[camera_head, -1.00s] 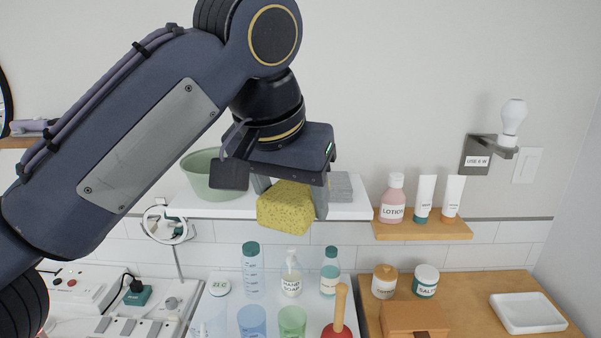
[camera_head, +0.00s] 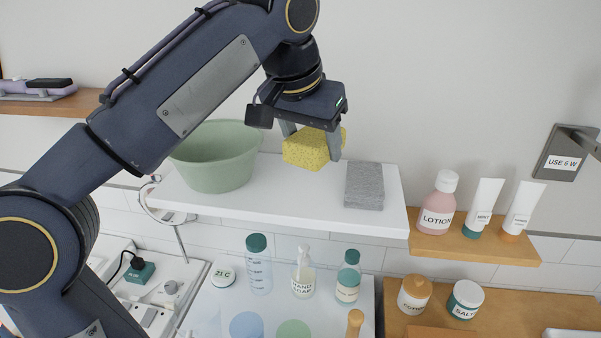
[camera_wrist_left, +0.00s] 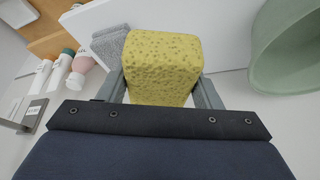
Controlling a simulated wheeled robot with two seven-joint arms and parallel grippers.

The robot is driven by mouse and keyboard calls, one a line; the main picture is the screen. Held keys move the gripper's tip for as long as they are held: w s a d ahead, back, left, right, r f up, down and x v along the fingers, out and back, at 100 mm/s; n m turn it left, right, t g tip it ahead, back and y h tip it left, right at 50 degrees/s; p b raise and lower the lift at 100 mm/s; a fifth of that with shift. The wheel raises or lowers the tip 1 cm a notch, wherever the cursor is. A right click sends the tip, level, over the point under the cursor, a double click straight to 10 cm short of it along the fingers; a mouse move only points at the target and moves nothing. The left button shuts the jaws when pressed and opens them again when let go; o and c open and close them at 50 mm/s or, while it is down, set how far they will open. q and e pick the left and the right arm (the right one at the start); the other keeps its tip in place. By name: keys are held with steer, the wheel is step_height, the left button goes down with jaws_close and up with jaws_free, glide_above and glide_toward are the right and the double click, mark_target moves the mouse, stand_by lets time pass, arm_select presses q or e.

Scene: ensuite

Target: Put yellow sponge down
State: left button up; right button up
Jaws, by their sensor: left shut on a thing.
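The yellow sponge (camera_head: 306,149) is held between the fingers of my left gripper (camera_head: 312,143), over the back part of the white shelf. It sits between the green bowl on the left and the grey block on the right. In the left wrist view the sponge (camera_wrist_left: 163,68) fills the space between both fingers. I cannot tell whether its underside touches the shelf. My right gripper is not in view.
The white shelf (camera_head: 280,203) has clear room in front of the sponge. A green bowl (camera_head: 216,158) and a grey block (camera_head: 364,186) stand on it. A lotion bottle (camera_head: 437,204) and two tubes stand on the wooden shelf at right. Bottles stand below.

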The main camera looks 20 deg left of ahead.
arm_select(q)
glide_above(303, 185)
steer(key=s, duration=0.2)
step_height(303, 185, down, 5)
steer(key=shift+w+d+f, duration=0.15)
steer(key=f, duration=0.3)
steer(key=shift+w+a+f, duration=0.1)
steer(key=shift+w+a, duration=0.1)
steer(key=shift+a, duration=0.1)
steer(key=shift+d+f, duration=0.1)
steer(key=shift+f, duration=0.15)
steer(key=shift+f+b, duration=0.15)
steer(key=shift+b, duration=0.15)
steer(key=o, duration=0.9)
